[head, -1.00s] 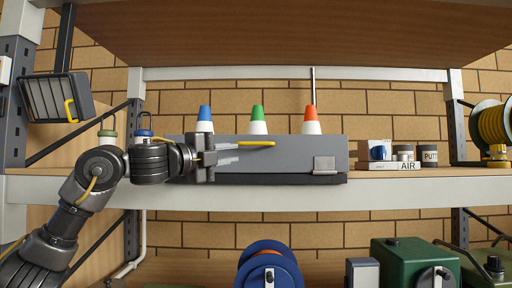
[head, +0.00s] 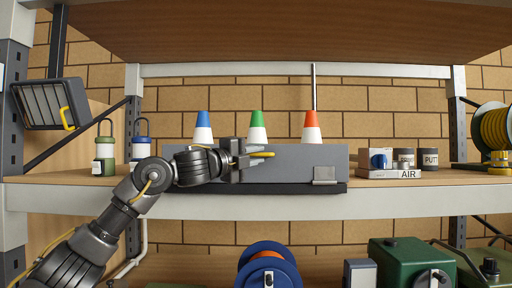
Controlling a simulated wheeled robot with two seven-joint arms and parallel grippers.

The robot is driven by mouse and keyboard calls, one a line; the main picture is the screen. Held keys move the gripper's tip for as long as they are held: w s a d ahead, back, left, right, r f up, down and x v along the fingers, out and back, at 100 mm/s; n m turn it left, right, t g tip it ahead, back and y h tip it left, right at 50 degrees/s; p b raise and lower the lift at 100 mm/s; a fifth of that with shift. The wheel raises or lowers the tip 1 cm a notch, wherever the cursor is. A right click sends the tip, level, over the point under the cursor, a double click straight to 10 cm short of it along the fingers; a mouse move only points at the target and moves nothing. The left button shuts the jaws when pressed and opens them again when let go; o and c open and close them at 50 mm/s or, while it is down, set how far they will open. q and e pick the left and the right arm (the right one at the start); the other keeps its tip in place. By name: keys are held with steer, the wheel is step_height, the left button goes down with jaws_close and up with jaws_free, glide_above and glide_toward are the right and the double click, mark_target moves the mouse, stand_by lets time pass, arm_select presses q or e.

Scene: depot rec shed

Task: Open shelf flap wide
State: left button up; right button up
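The shelf flap looks like the grey front panel (head: 305,161) of a long low box on the shelf. It stands upright and looks closed. A yellow bar (head: 263,155), apparently its handle, sits near the middle of the panel. A pale catch plate (head: 324,176) is at its lower right. My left gripper (head: 251,158) is in front of the panel, with its fingertips at the left part of the yellow bar. I cannot tell whether the fingers are closed on the bar or only beside it. My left wrist hides the panel's left part. My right gripper is out of view.
Blue (head: 203,131), green (head: 257,129) and orange-topped (head: 311,129) cones stand behind the panel. Small tins (head: 428,158) and a cable reel (head: 493,129) are at right.

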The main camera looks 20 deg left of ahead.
arm_select(q)
steer(key=shift+w+d, duration=0.1)
steer(key=shift+w, duration=0.1)
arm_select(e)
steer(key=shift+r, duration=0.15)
arm_select(q)
jaws_close()
